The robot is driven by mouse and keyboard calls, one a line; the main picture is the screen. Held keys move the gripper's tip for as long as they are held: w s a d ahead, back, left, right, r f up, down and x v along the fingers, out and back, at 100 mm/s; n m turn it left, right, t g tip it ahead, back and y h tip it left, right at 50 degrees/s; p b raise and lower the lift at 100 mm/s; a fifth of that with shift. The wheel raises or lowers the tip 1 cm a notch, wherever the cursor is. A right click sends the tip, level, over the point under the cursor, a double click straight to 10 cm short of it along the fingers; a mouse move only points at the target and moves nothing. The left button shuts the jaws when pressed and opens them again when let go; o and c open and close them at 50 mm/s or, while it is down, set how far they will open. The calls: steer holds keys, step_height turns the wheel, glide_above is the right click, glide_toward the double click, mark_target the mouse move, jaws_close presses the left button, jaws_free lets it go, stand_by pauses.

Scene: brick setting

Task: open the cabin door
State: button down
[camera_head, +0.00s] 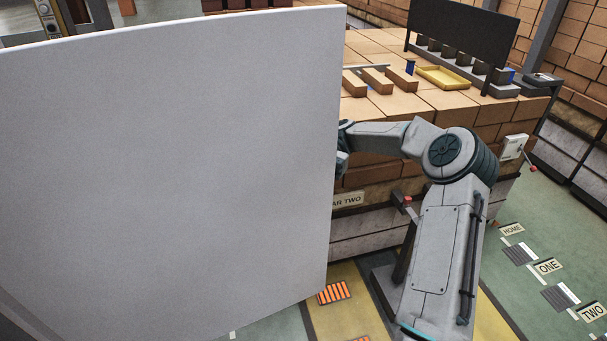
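A large flat light-grey panel (165,175), which looks like the cabin door, fills the left and middle of the view. No handle shows on its visible face. My arm reaches from the lower right up and then left, and its end goes behind the panel's right edge. My gripper's fingers are hidden behind the panel, so I cannot tell whether they are open or shut or whether they touch the door.
Behind stands a brick stack (400,110) with loose bricks (376,80), a yellow tray (449,77) and a black board (462,32). A post with a red-tipped lever (407,200) stands close to my arm. Green floor with marked labels (548,267) is open at right.

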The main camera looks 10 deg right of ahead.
steer(key=shift+a+f, duration=0.15)
steer(key=shift+f, duration=0.15)
steer(key=c, duration=1.8)
jaws_free()
steer(key=shift+o, duration=1.2)
steer(key=shift+a, duration=0.3)
steer(key=shift+d+r, duration=0.15)
steer(key=shift+d, duration=0.05)
steer(key=shift+w, duration=0.15)
